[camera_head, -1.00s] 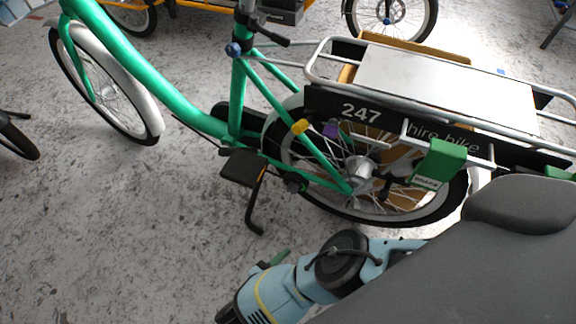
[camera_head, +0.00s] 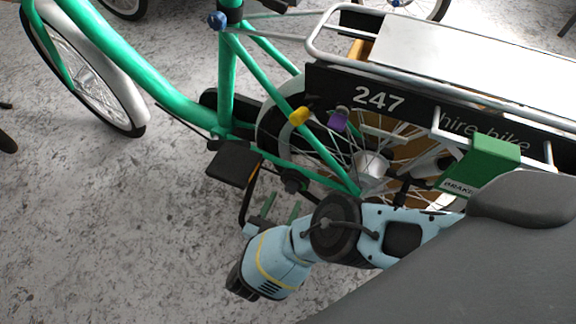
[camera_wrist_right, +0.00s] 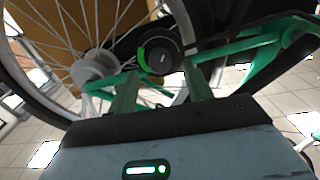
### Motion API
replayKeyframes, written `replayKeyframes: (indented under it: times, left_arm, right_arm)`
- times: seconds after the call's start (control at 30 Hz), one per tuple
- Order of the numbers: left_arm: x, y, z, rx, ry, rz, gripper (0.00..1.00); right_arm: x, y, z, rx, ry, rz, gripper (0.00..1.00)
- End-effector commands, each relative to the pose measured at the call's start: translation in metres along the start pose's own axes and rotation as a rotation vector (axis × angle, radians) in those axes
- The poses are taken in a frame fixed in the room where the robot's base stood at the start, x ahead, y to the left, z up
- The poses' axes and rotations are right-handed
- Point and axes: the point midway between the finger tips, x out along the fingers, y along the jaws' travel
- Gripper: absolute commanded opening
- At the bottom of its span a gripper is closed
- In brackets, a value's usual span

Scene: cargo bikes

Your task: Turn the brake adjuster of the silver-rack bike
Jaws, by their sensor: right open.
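The green bike (camera_head: 150,80) with the silver rack (camera_head: 318,40) stands across the head view. Its black side panel (camera_head: 330,82) reads "247" and "hire bike". A green box (camera_head: 484,160) with a label that seems to start "BRAK" hangs below the rack. My right gripper (camera_head: 282,202) is open and empty, below the rear wheel near the pedal. In the right wrist view, a round dark dial (camera_wrist_right: 160,52) with a green arc shows just beyond and between the fingertips (camera_wrist_right: 160,74), apparently apart from them. In the head view I cannot clearly pick out this dial. My left gripper is not in view.
A black pedal (camera_head: 233,163) and its crank are just left of the right gripper. The spoked rear wheel (camera_head: 345,150), a yellow part (camera_head: 299,116) and a purple part (camera_head: 338,120) are above it. The speckled floor (camera_head: 110,220) at lower left is clear.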

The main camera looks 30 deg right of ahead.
Motion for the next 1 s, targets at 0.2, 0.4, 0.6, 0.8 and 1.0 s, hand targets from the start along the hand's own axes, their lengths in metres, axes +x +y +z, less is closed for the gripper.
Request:
replayKeyframes:
  times: [0.2,0.4,0.6,0.8,1.0]
  left_arm:
    - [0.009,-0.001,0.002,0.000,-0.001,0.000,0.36]
    - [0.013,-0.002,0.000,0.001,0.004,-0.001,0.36]
    - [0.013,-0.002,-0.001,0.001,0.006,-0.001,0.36]
    - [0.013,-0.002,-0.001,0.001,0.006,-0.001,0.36]
    - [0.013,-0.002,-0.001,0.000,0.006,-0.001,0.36]
  right_arm:
    - [0.028,0.000,0.002,-0.001,-0.001,0.001,0.50]
    - [0.036,0.000,0.000,0.000,-0.001,-0.001,0.50]
    - [0.036,0.000,0.000,0.000,-0.001,0.000,0.50]
    - [0.036,0.000,0.000,0.000,-0.001,0.000,0.27]
    - [0.036,0.000,0.000,0.000,-0.001,0.000,0.06]
